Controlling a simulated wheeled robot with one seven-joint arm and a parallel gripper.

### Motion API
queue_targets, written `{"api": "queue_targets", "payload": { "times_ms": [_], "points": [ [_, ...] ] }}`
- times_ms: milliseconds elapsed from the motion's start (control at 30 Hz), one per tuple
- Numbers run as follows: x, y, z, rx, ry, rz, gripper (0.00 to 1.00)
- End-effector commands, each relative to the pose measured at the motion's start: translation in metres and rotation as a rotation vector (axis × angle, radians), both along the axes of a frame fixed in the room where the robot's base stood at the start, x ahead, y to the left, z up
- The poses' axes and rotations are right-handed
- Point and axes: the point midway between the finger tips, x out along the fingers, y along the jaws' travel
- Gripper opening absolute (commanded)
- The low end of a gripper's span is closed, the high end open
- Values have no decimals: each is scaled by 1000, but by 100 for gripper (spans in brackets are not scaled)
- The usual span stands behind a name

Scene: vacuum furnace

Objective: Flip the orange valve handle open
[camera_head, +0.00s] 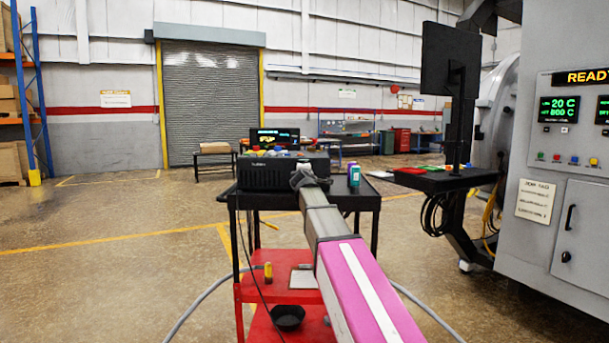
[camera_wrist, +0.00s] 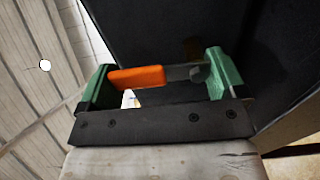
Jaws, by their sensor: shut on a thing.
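The orange valve handle (camera_wrist: 136,77) shows in the wrist view, lying crosswise between the two green fingers of my gripper (camera_wrist: 157,76). Its orange end is at the left finger. Its grey metal part runs right to a round bolt (camera_wrist: 198,74) by the right finger. My gripper is shut on the handle. A dark flat surface stands right behind it. In the head view my gripper is at the end of the outstretched arm, by a black box (camera_head: 284,174) on the cart. The handle cannot be made out there, and the valve body is not clear in either view.
The box stands on a red and black cart (camera_head: 362,188), beside small bottles (camera_head: 354,175). A black bowl (camera_head: 288,316) is on a lower shelf. The grey furnace cabinet (camera_head: 535,170) and a monitor stand (camera_head: 448,68) are on the right. The floor left of the cart is clear.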

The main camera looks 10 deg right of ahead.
Motion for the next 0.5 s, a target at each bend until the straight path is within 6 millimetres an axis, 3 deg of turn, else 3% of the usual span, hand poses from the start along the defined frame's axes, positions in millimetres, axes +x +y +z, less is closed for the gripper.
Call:
{"api": "queue_targets", "payload": {
  "times_ms": [100,133,500],
  "points": [
    [0,0,0,-6,1,0,47],
    [0,0,0,-6,1,0,100],
    [-5,1,0,-3,0,0,100]
  ]
}}
